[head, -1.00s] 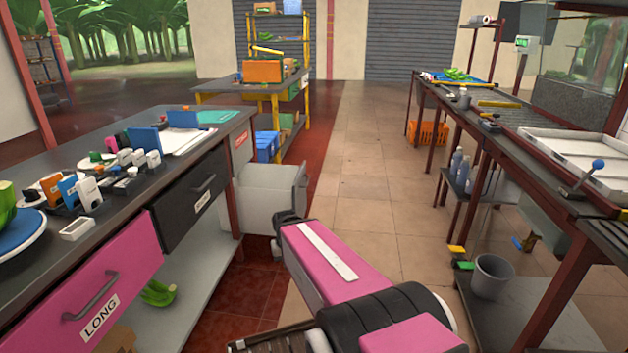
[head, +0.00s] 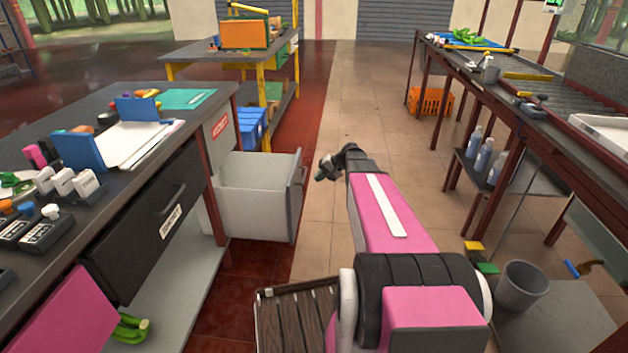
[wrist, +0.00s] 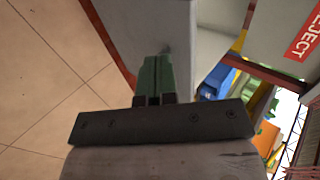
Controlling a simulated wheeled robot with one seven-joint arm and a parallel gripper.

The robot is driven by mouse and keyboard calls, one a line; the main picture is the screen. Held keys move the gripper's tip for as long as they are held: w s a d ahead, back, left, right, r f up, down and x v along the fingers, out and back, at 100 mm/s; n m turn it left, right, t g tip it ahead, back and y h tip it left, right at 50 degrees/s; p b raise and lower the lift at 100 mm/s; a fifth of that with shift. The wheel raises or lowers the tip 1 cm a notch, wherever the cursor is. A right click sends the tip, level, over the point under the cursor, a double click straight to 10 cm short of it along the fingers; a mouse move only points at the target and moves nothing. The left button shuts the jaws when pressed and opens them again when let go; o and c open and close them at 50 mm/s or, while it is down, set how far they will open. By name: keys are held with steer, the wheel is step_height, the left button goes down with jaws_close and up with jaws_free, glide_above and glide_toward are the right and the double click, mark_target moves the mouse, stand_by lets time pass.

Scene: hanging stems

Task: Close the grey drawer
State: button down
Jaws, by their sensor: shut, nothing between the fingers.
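The grey drawer (head: 255,197) stands pulled out from the end of the left bench in the head view, its grey front panel (head: 298,195) facing right toward the aisle. My gripper (head: 325,168) is just right of that front panel, in the aisle, with a small gap seen between them in the head view. In the wrist view the green fingers of my gripper (wrist: 154,75) are together with nothing between them. They point toward a grey surface (wrist: 150,25) that looks like the drawer front; whether they touch it I cannot tell.
The left bench (head: 75,214) has a black drawer (head: 150,225) and a pink drawer (head: 65,315). A blue crate (head: 252,127) stands behind the grey drawer. A bin (head: 522,287) and the right bench (head: 540,125) stand right. The tiled aisle (head: 365,110) ahead is clear.

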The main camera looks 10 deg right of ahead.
mark_target(291, 189)
steer(key=x, duration=0.6)
steer(key=a+r+x, duration=0.1)
steer(key=x, duration=0.2)
steer(key=shift+w+a+f, duration=0.1)
steer(key=shift+w+a, duration=0.1)
steer(key=shift+a, duration=0.05)
steer(key=shift+w+a, duration=0.2)
steer(key=shift+a, duration=0.5)
steer(key=shift+a, duration=0.15)
steer(key=w+a, duration=0.3)
steer(key=a, duration=0.7)
steer(key=w+a, duration=0.4)
steer(key=a, duration=0.7)
steer(key=w+a, duration=0.3)
steer(key=a, duration=0.7)
steer(key=shift+w+a, duration=0.25)
steer(key=shift+a, duration=0.15)
steer(key=shift+a, duration=0.1)
